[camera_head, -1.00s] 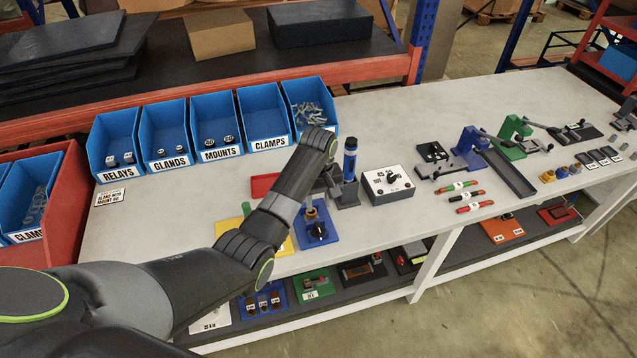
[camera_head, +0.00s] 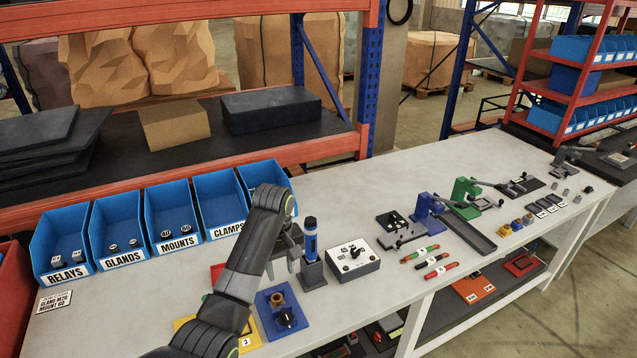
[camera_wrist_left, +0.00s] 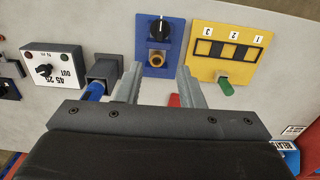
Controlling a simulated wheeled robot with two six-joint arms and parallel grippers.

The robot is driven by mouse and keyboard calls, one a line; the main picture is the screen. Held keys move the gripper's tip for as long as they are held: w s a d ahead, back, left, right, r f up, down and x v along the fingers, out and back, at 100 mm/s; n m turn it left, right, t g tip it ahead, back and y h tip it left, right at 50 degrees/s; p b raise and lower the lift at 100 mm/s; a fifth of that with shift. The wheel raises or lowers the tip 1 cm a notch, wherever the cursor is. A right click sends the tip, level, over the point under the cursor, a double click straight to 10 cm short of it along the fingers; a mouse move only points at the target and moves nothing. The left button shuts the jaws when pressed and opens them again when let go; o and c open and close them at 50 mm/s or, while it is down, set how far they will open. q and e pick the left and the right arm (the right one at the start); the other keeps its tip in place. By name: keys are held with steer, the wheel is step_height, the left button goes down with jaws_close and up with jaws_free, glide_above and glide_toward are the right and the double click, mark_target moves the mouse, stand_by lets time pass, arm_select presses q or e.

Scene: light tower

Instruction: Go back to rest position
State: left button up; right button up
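My left gripper (camera_head: 284,248) is over the bench, above and behind the blue plate (camera_head: 268,325). In the left wrist view its two fingers (camera_wrist_left: 160,88) are apart with nothing between them. The blue plate (camera_wrist_left: 174,62) carries a black knob (camera_wrist_left: 162,26) and a brass fitting (camera_wrist_left: 157,58). The fitting also shows on the plate in the head view (camera_head: 277,300). A blue-handled tool (camera_head: 310,236) stands in a grey holder (camera_head: 312,272) just right of the gripper. My right gripper is not in view.
Blue bins labelled relays (camera_head: 66,275), glands (camera_head: 122,258), mounts and clamps line the back left. A grey switch box (camera_head: 353,260) sits right of the tool holder. A yellow plate (camera_wrist_left: 228,50) lies beside the blue plate. Clamping fixtures (camera_head: 428,210) stand farther right.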

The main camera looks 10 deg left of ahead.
arm_select(q)
steer(key=s+a+f+m+t, duration=0.1)
steer(key=s+a+f, duration=0.4)
steer(key=s, duration=0.4)
steer(key=s+a+f+m+t, duration=0.1)
steer(key=s+a+f+m, duration=0.15)
steer(key=s+f, duration=0.45)
steer(key=s+a+r+m+t+y, duration=0.1)
steer(key=s+a+r+m, duration=0.15)
steer(key=s, duration=0.85)
steer(key=s+a+r+m+t+y, duration=0.1)
steer(key=s+a+r, duration=0.15)
steer(key=s, duration=0.75)
step_height(320, 180, down, 30)
steer(key=a+g+b, duration=0.2)
steer(key=b, duration=0.4)
steer(key=s+f+b, duration=0.3)
steer(key=s+f, duration=0.4)
steer(key=f, duration=0.4)
steer(key=s+d+f+h+b, duration=0.1)
steer(key=s+f+b, duration=0.2)
steer(key=s+f, duration=0.5)
step_height(320, 180, down, 3)
steer(key=shift+s+d+f+n+g, duration=0.1)
steer(key=shift+s+d+n+g, duration=0.05)
steer(key=shift+d+n+g, duration=0.2)
